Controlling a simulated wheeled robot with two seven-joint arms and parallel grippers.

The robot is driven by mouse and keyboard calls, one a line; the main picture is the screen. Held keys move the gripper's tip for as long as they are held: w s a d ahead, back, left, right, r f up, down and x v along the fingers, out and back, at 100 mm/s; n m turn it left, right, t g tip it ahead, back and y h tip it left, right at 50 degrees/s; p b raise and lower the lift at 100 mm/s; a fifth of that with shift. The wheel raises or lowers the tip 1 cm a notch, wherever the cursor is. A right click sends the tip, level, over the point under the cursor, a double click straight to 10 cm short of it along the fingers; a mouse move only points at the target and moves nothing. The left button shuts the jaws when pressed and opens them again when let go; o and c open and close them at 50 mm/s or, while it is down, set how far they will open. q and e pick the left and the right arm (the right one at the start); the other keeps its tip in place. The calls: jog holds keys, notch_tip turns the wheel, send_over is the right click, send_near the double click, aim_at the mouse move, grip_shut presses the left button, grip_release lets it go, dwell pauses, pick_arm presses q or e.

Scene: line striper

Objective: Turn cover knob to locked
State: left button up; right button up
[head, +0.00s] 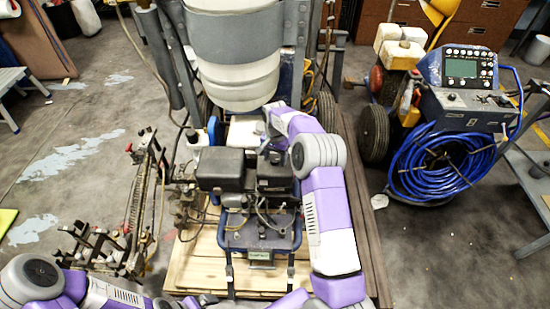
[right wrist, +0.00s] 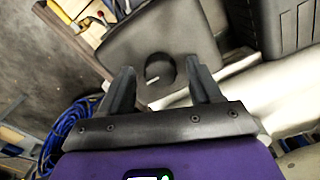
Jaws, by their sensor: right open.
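The line striper's engine (head: 222,166) stands in the middle of the head view. In the right wrist view, a round black knob (right wrist: 160,68) sits on a smooth dark grey cover (right wrist: 140,42). A short pale line shows at the knob's lower edge. My right gripper (head: 265,148) is at the engine's top in the head view. In the right wrist view its two fingers (right wrist: 163,82) are spread, one on each side of the knob, with visible gaps. I cannot tell their height over the cover. My left arm lies at the lower left; its gripper is unclear at the bottom edge.
A large white tank (head: 236,78) stands behind the engine. A rack with a spring (head: 140,205) is at left. A second machine with a coiled blue hose (head: 445,160) is at right. The machine stands on wooden planks (head: 200,265). Bare floor lies at left.

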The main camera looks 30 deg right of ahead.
jog(key=shift+c, duration=0.3)
jog(key=c, duration=1)
jog(key=n+p, duration=0.2)
jog(key=n, duration=0.1)
jog(key=shift+r, duration=0.15)
jog(key=n+p, duration=0.2)
jog(key=n, duration=0.2)
jog(key=shift+n, duration=0.3)
jog(key=n+p, duration=0.1)
jog(key=n, duration=0.4)
jog(key=n+p, duration=0.1)
jog(key=n, duration=0.4)
jog(key=shift+n, duration=0.3)
